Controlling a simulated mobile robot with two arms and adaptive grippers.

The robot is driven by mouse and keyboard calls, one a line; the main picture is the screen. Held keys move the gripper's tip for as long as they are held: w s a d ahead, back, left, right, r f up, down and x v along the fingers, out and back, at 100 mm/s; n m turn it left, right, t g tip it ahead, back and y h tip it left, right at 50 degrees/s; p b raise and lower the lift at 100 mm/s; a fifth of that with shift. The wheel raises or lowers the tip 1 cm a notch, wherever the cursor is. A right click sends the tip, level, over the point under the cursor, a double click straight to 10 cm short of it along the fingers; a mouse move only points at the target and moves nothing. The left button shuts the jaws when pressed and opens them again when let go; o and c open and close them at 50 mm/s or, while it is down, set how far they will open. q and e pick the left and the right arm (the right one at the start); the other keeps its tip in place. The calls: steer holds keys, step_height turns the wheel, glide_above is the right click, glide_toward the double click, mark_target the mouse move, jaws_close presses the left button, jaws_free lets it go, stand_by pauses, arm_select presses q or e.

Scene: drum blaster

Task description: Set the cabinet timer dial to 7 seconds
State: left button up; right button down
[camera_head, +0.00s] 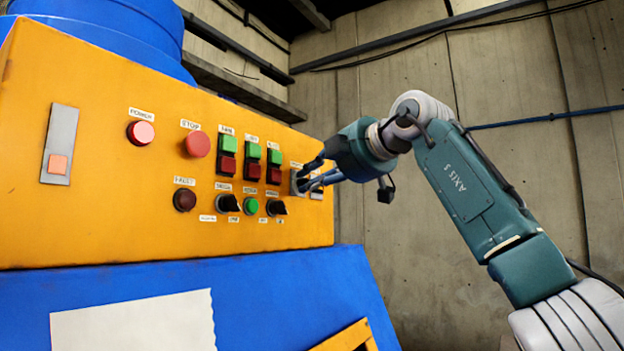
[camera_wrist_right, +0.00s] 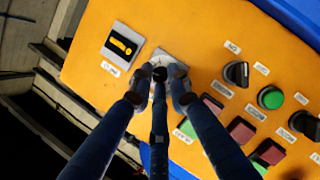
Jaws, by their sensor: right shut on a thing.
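The orange cabinet panel (camera_head: 90,90) is on the left in the head view. Its timer dial seems to be the small dark knob (camera_wrist_right: 160,73) on a square metal plate (camera_wrist_right: 166,57) in the right wrist view. That plate shows near the panel's right edge in the head view (camera_head: 295,181), mostly behind my fingers. My right gripper (camera_head: 311,182) is at the plate, its fingers closed around the knob; the fingertips also show in the right wrist view (camera_wrist_right: 161,77). The dial's scale and pointer are too covered and small to read. My left gripper is not in view.
A plate with a yellow and black switch (camera_wrist_right: 122,43) is beside the dial. Black rotary knobs (camera_head: 228,203), a green button (camera_head: 251,206) and green-red button pairs (camera_head: 252,161) are close by. A red stop button (camera_head: 197,144) is farther left.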

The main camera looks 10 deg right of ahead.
steer(key=shift+w+f, duration=0.1)
steer(key=shift+f, duration=0.2)
steer(key=c, duration=1.9)
jaws_free()
steer(key=shift+c, duration=0.2)
steer(key=shift+r, duration=0.1)
steer(key=v, duration=1.2)
